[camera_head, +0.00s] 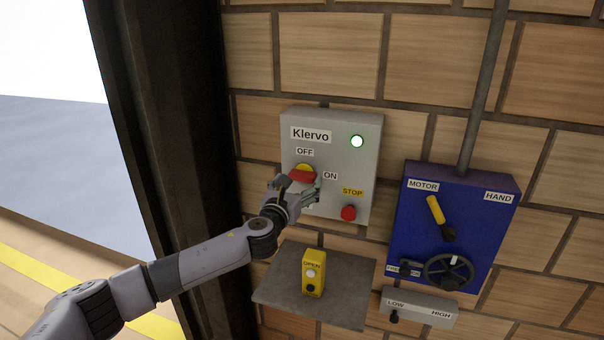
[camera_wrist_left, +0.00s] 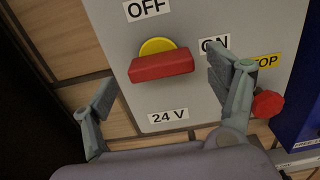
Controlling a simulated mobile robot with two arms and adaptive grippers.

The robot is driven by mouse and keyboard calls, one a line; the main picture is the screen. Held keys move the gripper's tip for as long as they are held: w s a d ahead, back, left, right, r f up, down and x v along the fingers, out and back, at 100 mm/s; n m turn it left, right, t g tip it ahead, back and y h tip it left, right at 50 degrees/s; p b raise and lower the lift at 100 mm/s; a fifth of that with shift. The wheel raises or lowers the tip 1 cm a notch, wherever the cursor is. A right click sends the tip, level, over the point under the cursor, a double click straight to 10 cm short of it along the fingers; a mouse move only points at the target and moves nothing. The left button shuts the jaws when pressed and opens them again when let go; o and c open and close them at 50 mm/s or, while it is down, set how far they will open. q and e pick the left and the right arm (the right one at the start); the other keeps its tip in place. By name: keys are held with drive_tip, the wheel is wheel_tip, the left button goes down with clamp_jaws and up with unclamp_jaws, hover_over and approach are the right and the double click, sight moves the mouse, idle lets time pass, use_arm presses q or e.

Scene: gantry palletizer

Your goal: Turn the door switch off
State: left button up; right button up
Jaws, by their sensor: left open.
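The door switch is a red handle on a yellow round base (camera_head: 303,174) on the grey Klervo box (camera_head: 365,135). OFF is printed above it and ON to its right. In the left wrist view the red handle (camera_wrist_left: 162,66) lies nearly level, its right end toward the ON label. My left gripper (camera_head: 296,191) is just in front of and below the handle, partly covering the box. In the wrist view its two fingers (camera_wrist_left: 168,95) are spread apart on either side of the handle, with nothing between them. My right gripper does not show.
A blue motor box (camera_head: 412,215) with a yellow lever is to the right. A yellow OPEN button box (camera_head: 313,272) is on a grey shelf (camera_head: 345,309) below.

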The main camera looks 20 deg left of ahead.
sight(300, 179)
use_arm(q)
drive_tip(key=shift+w+d, duration=0.1)
drive_tip(key=shift+w, duration=1.8)
drive_tip(key=shift+c, duration=0.6)
drive_tip(key=c, duration=1)
